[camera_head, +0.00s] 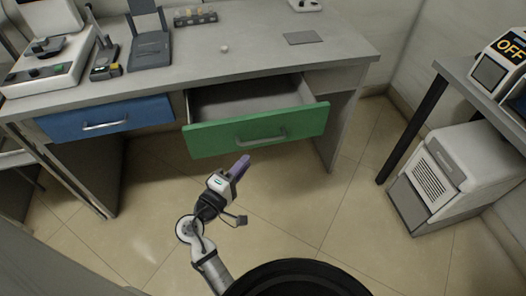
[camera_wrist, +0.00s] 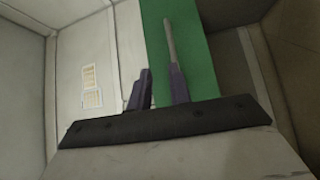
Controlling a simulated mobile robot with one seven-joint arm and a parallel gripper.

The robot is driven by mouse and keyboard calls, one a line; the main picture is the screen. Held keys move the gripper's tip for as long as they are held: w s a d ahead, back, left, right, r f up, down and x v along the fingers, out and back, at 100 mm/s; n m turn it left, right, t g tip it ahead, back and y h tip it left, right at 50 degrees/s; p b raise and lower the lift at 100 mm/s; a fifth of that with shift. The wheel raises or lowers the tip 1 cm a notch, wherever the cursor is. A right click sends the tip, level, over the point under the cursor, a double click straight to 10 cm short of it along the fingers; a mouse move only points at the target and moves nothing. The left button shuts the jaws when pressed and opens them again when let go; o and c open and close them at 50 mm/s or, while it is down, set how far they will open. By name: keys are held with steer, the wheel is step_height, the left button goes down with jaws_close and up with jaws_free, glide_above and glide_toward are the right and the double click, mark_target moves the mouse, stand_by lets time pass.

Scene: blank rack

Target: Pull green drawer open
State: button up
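The green drawer (camera_head: 215,138) stands pulled out from the desk, with its empty inside visible from above. Its grey bar handle (camera_head: 262,138) is on the green front. My gripper (camera_head: 241,163), with purple fingers, is in front of the drawer, below and left of the handle's middle, and looks apart from it. In the wrist view, my gripper (camera_wrist: 160,78) has its two fingers apart with nothing seen held. The green front (camera_wrist: 205,70) fills the middle there, and the handle (camera_wrist: 170,42) runs lengthwise near the right finger, which hides its lower part.
A blue drawer (camera_head: 105,118) is shut at the left of the grey desk (camera_head: 265,55). Devices and small items stand on the desktop. A white cabinet unit (camera_head: 435,180) stands at the right under another table. The tiled floor (camera_head: 340,215) in front is clear.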

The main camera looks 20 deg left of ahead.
mark_target(263, 140)
steer(key=shift+t, duration=0.4)
steer(key=w, duration=0.4)
steer(key=w+d+f+p, duration=0.1)
steer(key=w, duration=0.2)
steer(key=w+p, duration=0.1)
steer(key=w, duration=0.3)
steer(key=shift+w+d+f, duration=0.25)
steer(key=shift+w+d, duration=0.05)
steer(key=shift+w, duration=0.05)
jaws_close()
